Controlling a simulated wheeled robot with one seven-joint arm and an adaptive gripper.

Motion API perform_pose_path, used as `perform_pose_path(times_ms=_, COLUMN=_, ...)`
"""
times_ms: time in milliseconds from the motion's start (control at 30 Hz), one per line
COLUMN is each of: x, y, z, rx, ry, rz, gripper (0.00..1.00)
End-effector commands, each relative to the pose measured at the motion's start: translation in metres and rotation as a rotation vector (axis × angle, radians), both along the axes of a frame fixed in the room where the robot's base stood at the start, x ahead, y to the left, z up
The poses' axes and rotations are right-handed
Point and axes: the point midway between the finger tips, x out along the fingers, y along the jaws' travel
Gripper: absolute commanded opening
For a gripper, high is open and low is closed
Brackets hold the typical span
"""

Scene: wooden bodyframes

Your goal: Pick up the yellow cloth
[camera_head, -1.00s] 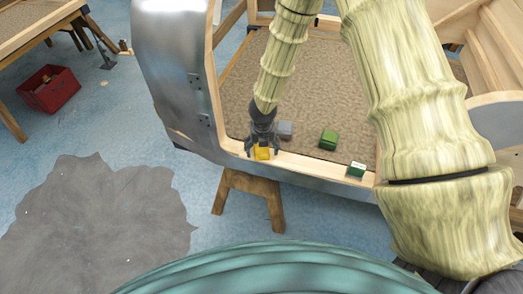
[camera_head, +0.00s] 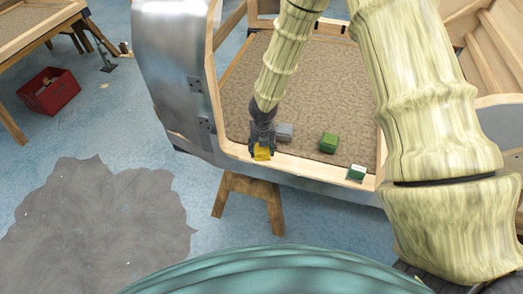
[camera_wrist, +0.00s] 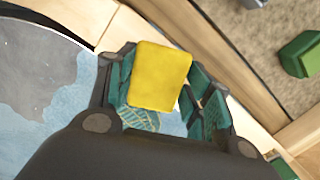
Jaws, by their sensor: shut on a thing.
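The yellow cloth (camera_head: 262,153) is a small folded block at the front wooden rim of the bodyframe. My gripper (camera_head: 262,147) is over it, with its fingers shut on it. In the wrist view the yellow cloth (camera_wrist: 158,76) sits between the dark green finger pads of my gripper (camera_wrist: 162,100). Its top face is in plain view. I cannot tell whether the cloth still touches the rim.
A grey block (camera_head: 285,131) lies just right of my gripper on the brown bed. A green block (camera_head: 328,143) lies farther right, and a green-and-white box (camera_head: 356,173) stands on the rim. A red crate (camera_head: 48,91) is on the floor at left.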

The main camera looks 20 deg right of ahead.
Motion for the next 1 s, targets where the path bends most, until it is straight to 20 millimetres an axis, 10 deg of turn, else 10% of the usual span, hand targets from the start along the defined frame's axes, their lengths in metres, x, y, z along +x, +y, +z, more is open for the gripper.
perform_pose_path(times_ms=400, x=-0.019, y=-0.001, z=0.018, rx=-0.002, ry=-0.002, rz=0.004, gripper=0.3)
perform_pose_path(times_ms=1000, x=-0.104, y=-0.009, z=0.022, rx=-0.005, ry=-0.002, rz=0.003, gripper=0.3)
